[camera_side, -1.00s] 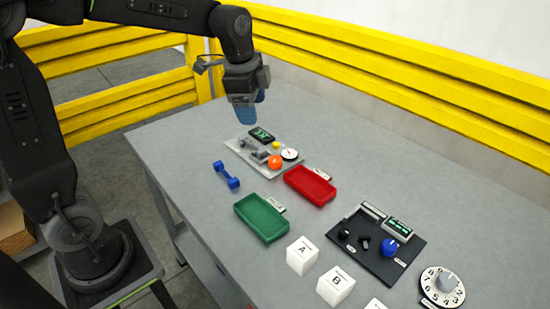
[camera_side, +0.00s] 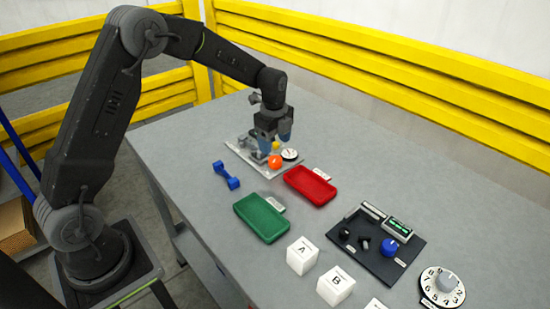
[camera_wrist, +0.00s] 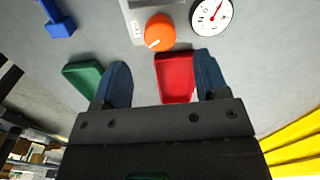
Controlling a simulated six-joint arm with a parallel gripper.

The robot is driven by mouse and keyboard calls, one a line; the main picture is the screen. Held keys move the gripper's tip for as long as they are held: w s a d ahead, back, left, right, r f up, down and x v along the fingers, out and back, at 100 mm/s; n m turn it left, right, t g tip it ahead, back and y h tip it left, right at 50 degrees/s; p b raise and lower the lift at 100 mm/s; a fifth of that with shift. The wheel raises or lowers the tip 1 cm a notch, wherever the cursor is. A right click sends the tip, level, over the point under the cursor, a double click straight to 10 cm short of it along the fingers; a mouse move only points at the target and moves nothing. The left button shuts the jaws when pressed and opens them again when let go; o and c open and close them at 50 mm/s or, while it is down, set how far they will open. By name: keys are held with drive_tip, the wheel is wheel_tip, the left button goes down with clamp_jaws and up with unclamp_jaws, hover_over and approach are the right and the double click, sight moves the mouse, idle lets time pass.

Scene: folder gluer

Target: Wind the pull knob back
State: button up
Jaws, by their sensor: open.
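A round orange knob (camera_side: 275,161) with a white mark sits on a light grey panel (camera_side: 240,150) at the far part of the table. It also shows at the top of the wrist view (camera_wrist: 160,33). A round white dial gauge (camera_side: 290,155) with a needle is beside it, also seen in the wrist view (camera_wrist: 211,16). My gripper (camera_side: 276,141) is over the panel, its blue fingers open and empty. In the wrist view the knob lies beyond the fingertips, between their lines. The gripper hides much of the panel, including its screen.
A red tray (camera_side: 311,186), a green tray (camera_side: 262,218) and a blue bar-shaped part (camera_side: 226,176) lie near the panel. A black panel (camera_side: 375,262) with a blue knob, white lettered blocks (camera_side: 302,256) and a numbered dial (camera_side: 441,288) are farther right. A yellow barrier (camera_side: 400,75) runs behind.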

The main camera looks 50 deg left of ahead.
sight(275, 159)
wheel_tip(275, 159, down, 6)
drive_tip(key=shift+f, duration=0.15)
idle(0.3)
drive_tip(key=shift+w, duration=0.1)
drive_tip(key=c, duration=0.9)
